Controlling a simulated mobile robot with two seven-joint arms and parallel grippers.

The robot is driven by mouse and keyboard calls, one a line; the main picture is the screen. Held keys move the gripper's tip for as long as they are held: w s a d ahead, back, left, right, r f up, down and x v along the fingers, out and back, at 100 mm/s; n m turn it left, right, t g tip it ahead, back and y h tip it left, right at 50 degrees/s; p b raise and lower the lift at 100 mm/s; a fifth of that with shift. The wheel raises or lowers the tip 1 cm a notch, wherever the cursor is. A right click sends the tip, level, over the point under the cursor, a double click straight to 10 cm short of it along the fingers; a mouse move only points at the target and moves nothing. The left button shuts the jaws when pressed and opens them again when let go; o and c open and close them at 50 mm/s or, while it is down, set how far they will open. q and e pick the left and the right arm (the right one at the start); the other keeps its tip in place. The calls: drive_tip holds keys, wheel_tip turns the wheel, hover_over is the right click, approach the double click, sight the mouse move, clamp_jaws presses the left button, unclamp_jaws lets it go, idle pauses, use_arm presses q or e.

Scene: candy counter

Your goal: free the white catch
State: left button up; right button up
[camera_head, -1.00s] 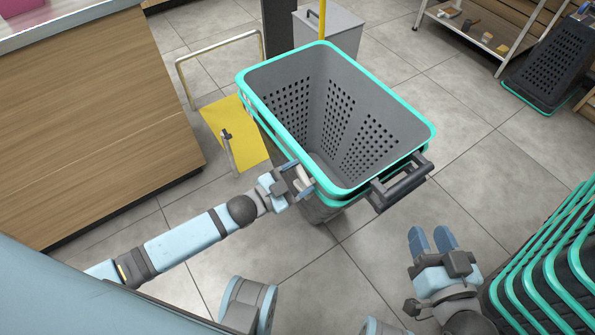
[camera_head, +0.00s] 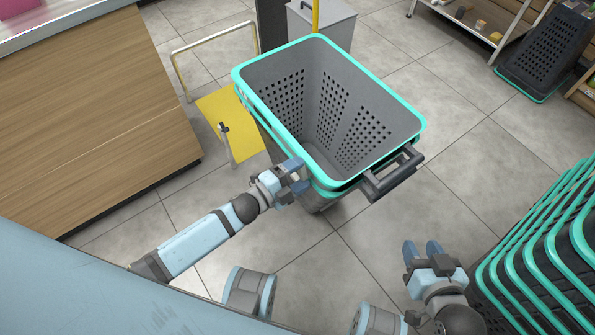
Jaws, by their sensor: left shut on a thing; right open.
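The grey basket (camera_head: 385,108) with a teal rim stands tall in the middle of the head view, its open top toward me. A dark handle (camera_head: 393,178) sticks out from its near right end. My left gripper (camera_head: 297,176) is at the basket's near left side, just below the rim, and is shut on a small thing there. This appears to be the white catch, which the fingers now hide. My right gripper (camera_head: 421,248) is open and empty, over the floor to the right of the basket's near end and apart from it.
A wooden counter (camera_head: 90,120) stands at the left. A yellow plate (camera_head: 228,125) with a pale rail lies beside the basket. Teal-rimmed baskets (camera_head: 545,255) are stacked at the right, close to my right arm. A grey bin (camera_head: 335,25) stands behind. The tiled floor between is clear.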

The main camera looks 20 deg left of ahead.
use_arm(q)
drive_tip(key=shift+m, duration=0.3)
use_arm(e)
drive_tip(key=shift+f, duration=0.15)
use_arm(q)
drive_tip(key=o, duration=0.9)
drive_tip(key=shift+o, duration=0.2)
drive_tip(key=shift+s, duration=0.15)
use_arm(e)
drive_tip(key=shift+r, duration=0.2)
use_arm(q)
drive_tip(key=shift+s+a, duration=0.25)
drive_tip(key=p+v, duration=0.1)
drive_tip(key=v, duration=1.2)
drive_tip(key=shift+p, duration=0.35)
use_arm(e)
drive_tip(key=shift+d+f, duration=0.1)
drive_tip(key=shift+d, duration=0.1)
